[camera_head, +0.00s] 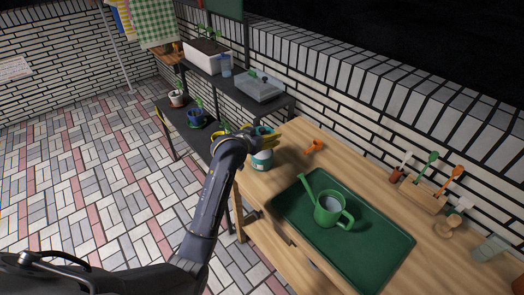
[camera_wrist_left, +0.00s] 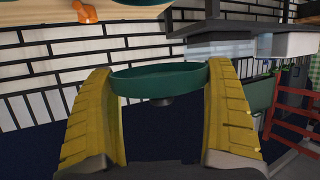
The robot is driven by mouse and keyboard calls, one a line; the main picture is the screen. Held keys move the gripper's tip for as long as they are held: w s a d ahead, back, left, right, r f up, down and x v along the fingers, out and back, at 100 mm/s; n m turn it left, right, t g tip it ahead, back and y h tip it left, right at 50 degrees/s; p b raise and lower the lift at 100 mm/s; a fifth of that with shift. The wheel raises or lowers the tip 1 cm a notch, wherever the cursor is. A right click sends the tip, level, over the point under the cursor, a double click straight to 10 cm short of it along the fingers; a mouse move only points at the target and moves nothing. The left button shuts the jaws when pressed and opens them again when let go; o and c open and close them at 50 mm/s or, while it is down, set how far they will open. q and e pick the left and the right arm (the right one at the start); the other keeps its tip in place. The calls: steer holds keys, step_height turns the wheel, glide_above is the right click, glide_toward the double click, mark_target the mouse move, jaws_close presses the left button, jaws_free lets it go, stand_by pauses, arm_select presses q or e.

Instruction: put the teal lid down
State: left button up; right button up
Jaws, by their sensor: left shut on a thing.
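The teal lid (camera_wrist_left: 158,80) is a shallow round disc with a small knob, seen between the yellow fingers in the left wrist view. My left gripper (camera_wrist_left: 163,115) is shut on it, one finger at each side. In the head view my left gripper (camera_head: 268,140) is over the left end of the wooden table, and the lid (camera_head: 263,131) shows only partly between the fingers. A teal-and-white canister (camera_head: 262,161) stands just below the gripper, partly hidden. I cannot tell whether the lid touches it. My right gripper is out of view.
The wooden table (camera_head: 290,165) also holds an orange tool (camera_head: 314,146) and a green tray (camera_head: 370,265) with a green watering can (camera_head: 329,208). Small hand tools stand in a wooden holder (camera_head: 423,194). Dark shelves (camera_head: 185,124) with pots are beyond the left end.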

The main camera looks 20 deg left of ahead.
arm_select(q)
steer(key=shift+f, duration=4.15)
steer(key=shift+f, duration=0.1)
steer(key=o, duration=0.8)
steer(key=shift+f, duration=0.1)
steer(key=shift+c, duration=0.2)
